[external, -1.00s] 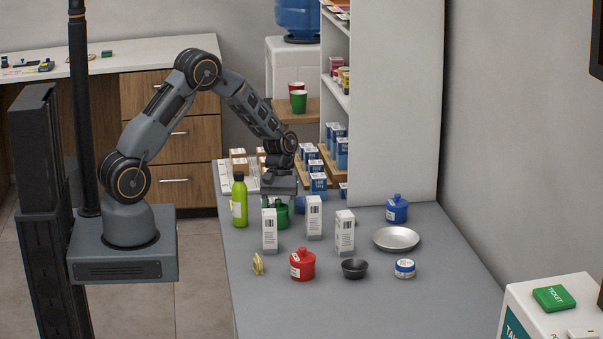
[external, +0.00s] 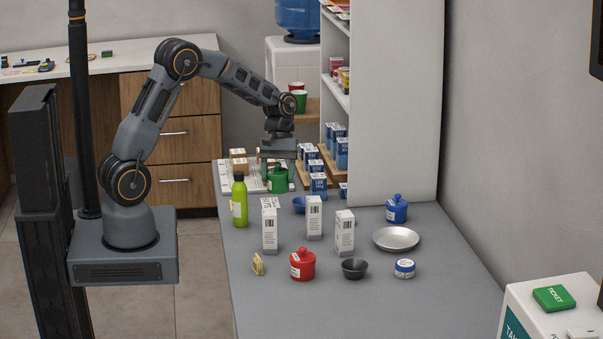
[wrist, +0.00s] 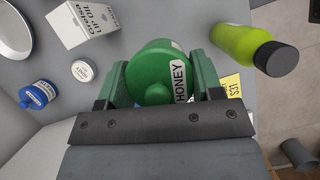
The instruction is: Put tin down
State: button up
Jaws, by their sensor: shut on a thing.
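The green tin (external: 278,179), labelled HONEY in the wrist view (wrist: 152,72), is held in my gripper (external: 278,165). The gripper's two green fingers press on the tin's sides, and it is shut on it. In the external view the tin hangs over the far left part of the grey counter (external: 350,305); it appears raised above the surface. Its underside is not clearly visible.
A green bottle (external: 239,200) stands left of the tin. White boxes (external: 314,217), a blue bowl (external: 300,204), a red tin (external: 302,265), a dark bowl (external: 354,268), a silver plate (external: 396,239) and a blue tin (external: 397,209) occupy the counter. The front is bare.

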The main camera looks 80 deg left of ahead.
notch_tip(320, 180, up, 12)
jog(key=shift+f, duration=0.25)
jog(key=w+d+n+t+b, duration=0.1)
jog(key=w+d+n, duration=0.3)
jog(key=d, duration=0.6)
jog(key=w+d+n+t+y+b, duration=0.15)
jog(key=w+d+n, duration=0.25)
jog(key=d, duration=0.5)
jog(key=w+d+n+t, duration=0.2)
jog(key=w+d+n, duration=0.25)
jog(key=d, duration=0.55)
jog(key=p, duration=0.4)
send_near(413, 265)
jog(key=shift+w+d+f+m, duration=0.1)
jog(key=shift+w+d+m, duration=0.1)
jog(key=shift+d+m, duration=0.25)
jog(key=shift+w+d+f, duration=0.15)
jog(key=shift+w+f, duration=0.25)
jog(key=shift+f, duration=0.15)
jog(key=shift+f+p, duration=0.3)
jog(key=shift+f, duration=1.25)
jog(key=shift+f, duration=0.1)
